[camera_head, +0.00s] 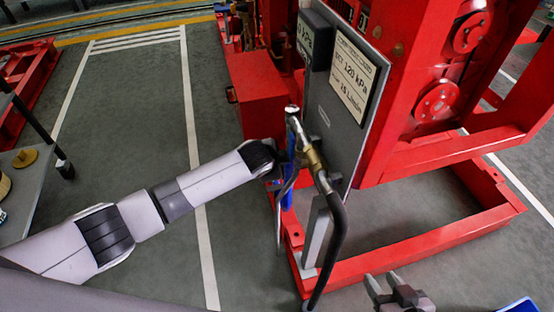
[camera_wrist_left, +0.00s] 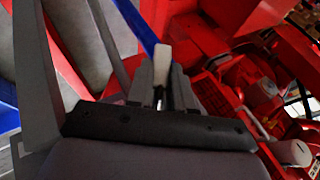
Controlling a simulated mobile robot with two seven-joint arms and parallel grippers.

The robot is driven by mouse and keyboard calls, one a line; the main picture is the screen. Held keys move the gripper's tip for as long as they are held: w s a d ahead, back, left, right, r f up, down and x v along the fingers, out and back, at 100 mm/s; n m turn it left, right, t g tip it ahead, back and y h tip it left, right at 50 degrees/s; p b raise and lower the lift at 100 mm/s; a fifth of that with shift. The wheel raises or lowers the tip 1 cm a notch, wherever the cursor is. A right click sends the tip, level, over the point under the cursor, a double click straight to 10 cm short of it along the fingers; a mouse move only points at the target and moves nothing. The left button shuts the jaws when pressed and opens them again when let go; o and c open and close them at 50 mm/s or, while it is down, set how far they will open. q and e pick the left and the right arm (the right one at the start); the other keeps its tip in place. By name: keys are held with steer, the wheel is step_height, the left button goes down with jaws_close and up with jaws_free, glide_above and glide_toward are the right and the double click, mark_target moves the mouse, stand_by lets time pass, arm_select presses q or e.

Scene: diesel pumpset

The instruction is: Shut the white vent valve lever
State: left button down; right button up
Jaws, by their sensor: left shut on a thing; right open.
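The white lever (camera_wrist_left: 162,60) shows in the left wrist view as a pale, narrow handle between the fingertips of my left gripper (camera_wrist_left: 160,78). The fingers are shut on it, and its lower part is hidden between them. In the head view my left arm reaches in to the pipework beside the grey panel, and the wrist and pipes hide most of the grip and the lever. I cannot tell the lever's angle to its valve. My right gripper (camera_head: 396,292) is open and empty at the bottom edge, low in front of the red frame, apart from the pumpset.
The red pumpset frame (camera_head: 400,245) fills the right. A grey panel with a placard (camera_head: 352,75) stands beside the brass fitting (camera_head: 313,160) and black hose (camera_head: 335,225). A blue pipe (camera_wrist_left: 135,20) runs close to the left fingers. Floor at left is mostly clear.

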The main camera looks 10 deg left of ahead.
arm_select(q)
steer(key=shift+a, duration=0.1)
stand_by(0.4)
steer(key=c, duration=1)
jaws_free()
steer(key=shift+r, duration=0.1)
steer(key=p+v, duration=0.3)
steer(key=v, duration=0.4)
steer(key=shift+s, duration=0.1)
